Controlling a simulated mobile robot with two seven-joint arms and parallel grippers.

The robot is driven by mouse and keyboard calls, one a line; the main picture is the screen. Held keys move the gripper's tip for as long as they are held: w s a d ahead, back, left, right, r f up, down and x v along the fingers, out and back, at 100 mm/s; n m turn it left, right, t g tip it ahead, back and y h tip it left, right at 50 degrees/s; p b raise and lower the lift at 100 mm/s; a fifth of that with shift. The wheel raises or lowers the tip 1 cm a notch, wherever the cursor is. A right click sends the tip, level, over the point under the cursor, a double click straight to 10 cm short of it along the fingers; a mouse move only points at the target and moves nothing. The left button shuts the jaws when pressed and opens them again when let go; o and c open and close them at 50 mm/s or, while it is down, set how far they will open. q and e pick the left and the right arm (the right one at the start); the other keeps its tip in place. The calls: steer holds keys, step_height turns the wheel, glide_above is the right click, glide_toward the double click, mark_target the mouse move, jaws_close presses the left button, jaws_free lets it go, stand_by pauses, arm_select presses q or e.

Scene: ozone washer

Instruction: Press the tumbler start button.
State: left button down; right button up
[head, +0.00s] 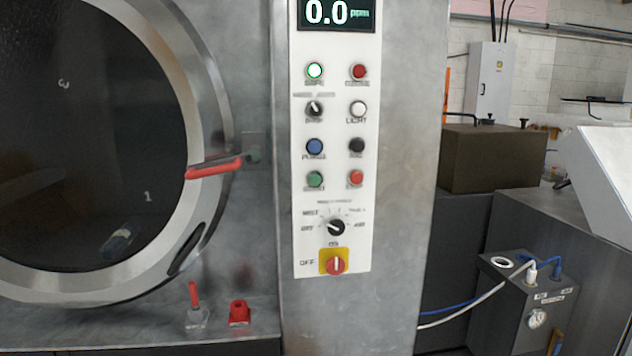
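A white control panel (336,235) is on the metal machine front, in the middle of the head view. A lit, green-ringed button (315,71) is at its upper left, beside a red button (358,72). A plain green button (316,179) is lower left, beside another red button (355,178). Labels under these are too blurred to read surely, so I cannot tell which is the tumbler start button. Between them are a black selector (314,108), a white button (358,109) marked LIGHT, a blue button (314,146) and a black button (356,145). Neither gripper is in view.
A display (337,14) above reads 0.0 ppm. Left is a round door (190,110), apparently shut, with a red handle (214,168) sticking out. Below the buttons are a black dial (336,227) and a red-yellow OFF switch (335,263). Nothing blocks the panel.

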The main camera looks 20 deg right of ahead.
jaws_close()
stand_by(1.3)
